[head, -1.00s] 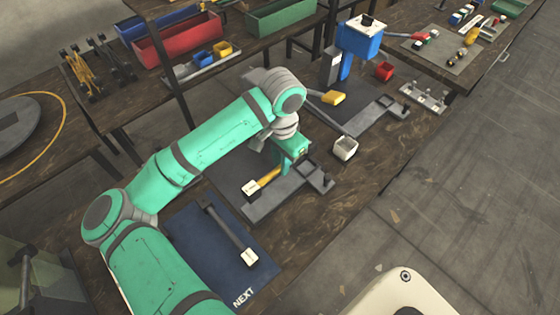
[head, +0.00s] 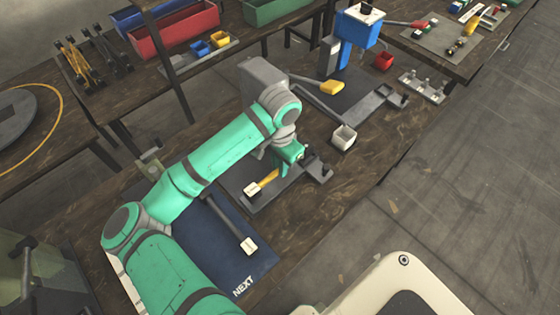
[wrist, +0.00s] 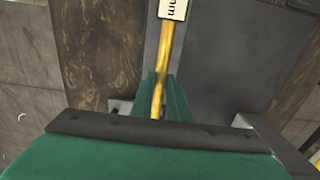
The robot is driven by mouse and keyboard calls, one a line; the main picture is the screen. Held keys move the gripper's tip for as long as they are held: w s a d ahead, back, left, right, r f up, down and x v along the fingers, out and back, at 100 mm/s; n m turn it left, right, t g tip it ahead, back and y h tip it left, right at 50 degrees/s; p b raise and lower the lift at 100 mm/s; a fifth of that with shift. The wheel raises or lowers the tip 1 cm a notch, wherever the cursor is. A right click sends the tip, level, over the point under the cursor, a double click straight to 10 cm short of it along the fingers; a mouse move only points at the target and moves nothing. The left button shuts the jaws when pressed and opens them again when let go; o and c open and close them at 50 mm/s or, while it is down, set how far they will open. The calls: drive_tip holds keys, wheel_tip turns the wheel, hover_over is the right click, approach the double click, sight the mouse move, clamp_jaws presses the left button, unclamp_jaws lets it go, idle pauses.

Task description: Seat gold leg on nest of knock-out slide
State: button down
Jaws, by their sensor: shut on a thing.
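My gripper (head: 284,166) is shut on the gold leg (head: 266,180), a thin yellow bar with a white tag (head: 251,189) at its far left end. In the wrist view the leg (wrist: 165,60) runs up from between the green fingers (wrist: 159,97) to the tag (wrist: 172,8). The leg is over the grey plate (head: 262,203) of the nearer press station. A dark grey slide with a small block (head: 319,170) is just right of the gripper. My gripper partly hides this area; I cannot tell whether the leg touches a nest.
A dark leg with a white tag (head: 249,246) lies on the blue NEXT mat (head: 262,264). The blue press (head: 357,38) with a yellow-ended lever (head: 332,87) is behind. The bench front edge is at right.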

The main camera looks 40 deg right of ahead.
drive_tip(key=shift+f, duration=0.4)
drive_tip(key=shift+f, duration=0.7)
idle(0.5)
drive_tip(key=c, duration=1.6)
unclamp_jaws()
drive_tip(key=shift+c, duration=0.2)
wheel_tip(320, 180, up, 11)
drive_tip(key=shift+f, duration=0.1)
